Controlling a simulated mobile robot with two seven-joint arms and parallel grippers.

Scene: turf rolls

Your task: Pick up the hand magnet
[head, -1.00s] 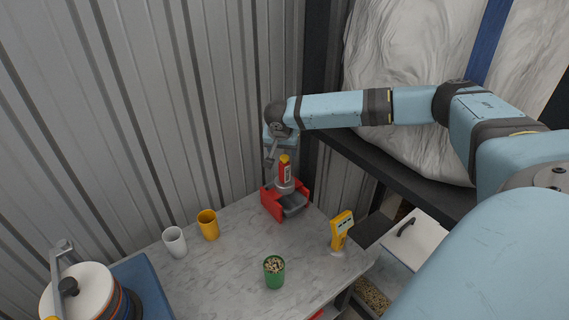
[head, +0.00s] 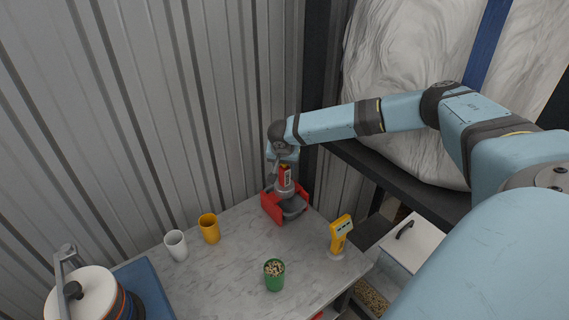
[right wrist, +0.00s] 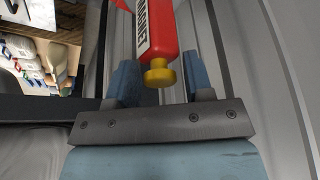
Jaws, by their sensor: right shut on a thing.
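The hand magnet (head: 285,181) is a red cylinder with a white label, standing in a red stand (head: 270,207) with a grey dish at the back of the marble-look table. My right gripper (head: 284,166) is over its upper end, shut on it, and covers the top in the head view. In the right wrist view, the magnet (right wrist: 158,30) shows its yellow knob and a label reading MAGNET, between the two blue fingers of my right gripper (right wrist: 161,80). Whether its lower end touches the stand is unclear. My left gripper is not in view.
A yellow handheld device (head: 340,232) and a green cup (head: 274,275) of pale bits stand toward the right and front. A yellow mug (head: 209,228) and a white mug (head: 176,245) stand left. A corrugated wall (head: 150,110) is close behind.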

